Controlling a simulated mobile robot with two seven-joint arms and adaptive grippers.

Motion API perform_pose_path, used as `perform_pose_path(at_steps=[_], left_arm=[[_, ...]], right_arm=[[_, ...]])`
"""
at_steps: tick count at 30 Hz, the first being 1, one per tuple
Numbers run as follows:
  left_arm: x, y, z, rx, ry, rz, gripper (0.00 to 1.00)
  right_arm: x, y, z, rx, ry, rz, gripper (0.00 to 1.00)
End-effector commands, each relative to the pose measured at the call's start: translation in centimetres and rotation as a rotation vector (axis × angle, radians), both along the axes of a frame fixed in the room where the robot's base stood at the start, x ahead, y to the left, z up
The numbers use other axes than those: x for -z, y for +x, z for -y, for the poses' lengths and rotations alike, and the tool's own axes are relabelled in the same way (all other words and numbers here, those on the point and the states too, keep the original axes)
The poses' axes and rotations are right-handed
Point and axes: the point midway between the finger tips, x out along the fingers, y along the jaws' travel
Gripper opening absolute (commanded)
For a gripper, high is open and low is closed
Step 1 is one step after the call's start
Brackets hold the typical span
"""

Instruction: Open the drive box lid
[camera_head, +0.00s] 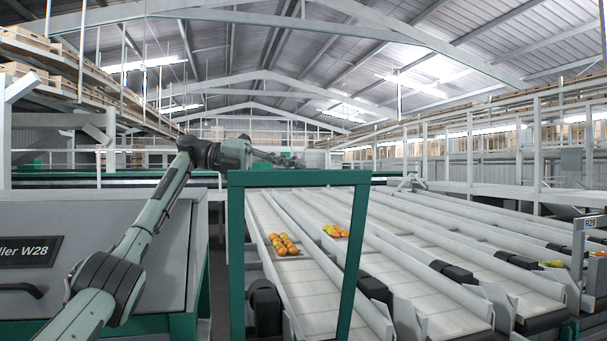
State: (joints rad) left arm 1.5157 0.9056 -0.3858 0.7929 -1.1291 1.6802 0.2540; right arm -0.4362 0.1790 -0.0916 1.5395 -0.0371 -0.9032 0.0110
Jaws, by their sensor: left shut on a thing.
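A green frame (298,178) stands upright in the middle of the view, its lower end cut off. The lanes show through it. It may be the drive box lid, but I cannot tell for certain. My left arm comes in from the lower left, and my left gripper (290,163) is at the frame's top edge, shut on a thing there. The fingertips are small and partly hidden, so the exact hold is unclear. A grey box (120,222) with a label ending "ller W28" (28,251) and a black handle (22,289) is at the left, partly behind my arm. My right gripper is not in view.
Several pale sorting lanes (440,252) run away to the right, with dark drive units (454,273) at their near ends. Orange tomatoes (284,244) lie on one lane. A narrow gap separates the grey box from the green frame. White railings (478,160) line the back right.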

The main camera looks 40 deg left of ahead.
Motion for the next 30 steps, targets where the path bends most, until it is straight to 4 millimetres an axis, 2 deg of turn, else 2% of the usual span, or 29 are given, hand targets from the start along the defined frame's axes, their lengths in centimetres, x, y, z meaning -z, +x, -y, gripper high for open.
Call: perform_pose_path(at_steps=[1,11,12,17,26,30], left_arm=[[0.6,0.2,-0.4,-0.006,-0.001,-0.019,0.00],[0.8,0.2,-0.6,-0.005,-0.005,-0.027,0.00],[0.8,0.2,-0.6,-0.005,-0.005,-0.027,0.12],[0.6,0.2,-0.6,-0.003,-0.006,-0.024,0.31],[0.2,0.1,-0.6,-0.002,-0.010,-0.016,0.31],[-0.1,-0.6,-1.9,-0.004,-0.011,-0.015,0.31]], right_arm=[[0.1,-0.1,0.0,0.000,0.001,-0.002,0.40],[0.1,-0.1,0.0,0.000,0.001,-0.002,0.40],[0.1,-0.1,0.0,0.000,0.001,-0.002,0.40],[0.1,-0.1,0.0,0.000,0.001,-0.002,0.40],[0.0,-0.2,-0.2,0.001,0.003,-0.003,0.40],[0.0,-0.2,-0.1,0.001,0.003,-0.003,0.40]])
